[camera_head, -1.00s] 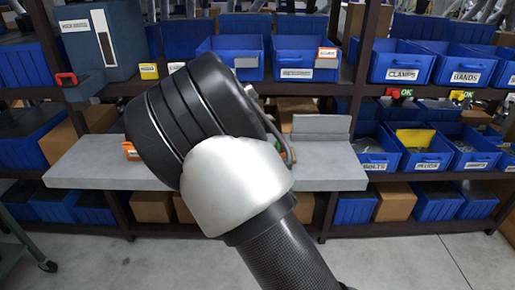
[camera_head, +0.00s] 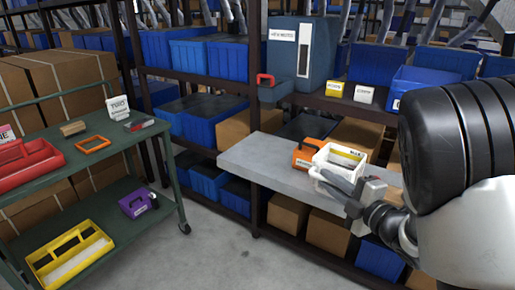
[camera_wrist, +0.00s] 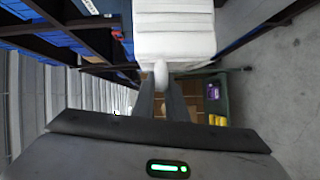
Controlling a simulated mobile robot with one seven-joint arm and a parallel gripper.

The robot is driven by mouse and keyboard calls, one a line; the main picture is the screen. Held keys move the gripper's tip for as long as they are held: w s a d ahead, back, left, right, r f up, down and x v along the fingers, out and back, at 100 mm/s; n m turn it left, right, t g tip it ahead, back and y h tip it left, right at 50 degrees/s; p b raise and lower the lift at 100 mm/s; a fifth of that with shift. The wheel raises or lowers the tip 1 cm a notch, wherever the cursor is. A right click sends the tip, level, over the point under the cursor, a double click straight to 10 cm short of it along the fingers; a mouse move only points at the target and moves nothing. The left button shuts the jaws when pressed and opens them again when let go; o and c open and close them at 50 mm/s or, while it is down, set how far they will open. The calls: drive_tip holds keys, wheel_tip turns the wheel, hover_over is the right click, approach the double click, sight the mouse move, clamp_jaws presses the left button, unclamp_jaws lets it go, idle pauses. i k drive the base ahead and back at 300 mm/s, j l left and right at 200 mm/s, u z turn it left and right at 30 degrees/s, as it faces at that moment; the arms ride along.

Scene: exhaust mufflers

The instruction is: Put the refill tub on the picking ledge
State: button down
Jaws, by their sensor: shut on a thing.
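A white tub (camera_head: 341,157) with a yellow-edged label is at the grey ledge (camera_head: 258,155) in the head view. Its ribbed white wall fills the top of the wrist view (camera_wrist: 174,35). My gripper (camera_head: 332,182) is shut on the white tub's handle; the dark fingers also show in the wrist view (camera_wrist: 161,88). The tub looks upright, over the ledge top, just right of an orange tub (camera_head: 309,154). I cannot tell whether the white tub touches the ledge or the orange tub. My arm covers the ledge's right end.
A green cart (camera_head: 95,150) at left carries a red caddy (camera_head: 28,165), an orange frame (camera_head: 93,144), a yellow caddy (camera_head: 70,255) and a purple tub (camera_head: 137,203). A blue-grey cabinet (camera_head: 300,50) stands above the ledge. The ledge's left part is clear.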

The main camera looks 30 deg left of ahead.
sight(263, 150)
drive_tip(key=i+j, duration=0.1)
drive_tip(key=j, duration=1.8)
drive_tip(key=i+l, duration=0.1)
drive_tip(key=i, duration=0.3)
drive_tip(key=i+l+u, duration=0.15)
drive_tip(key=i+l, duration=0.05)
drive_tip(key=l, duration=0.05)
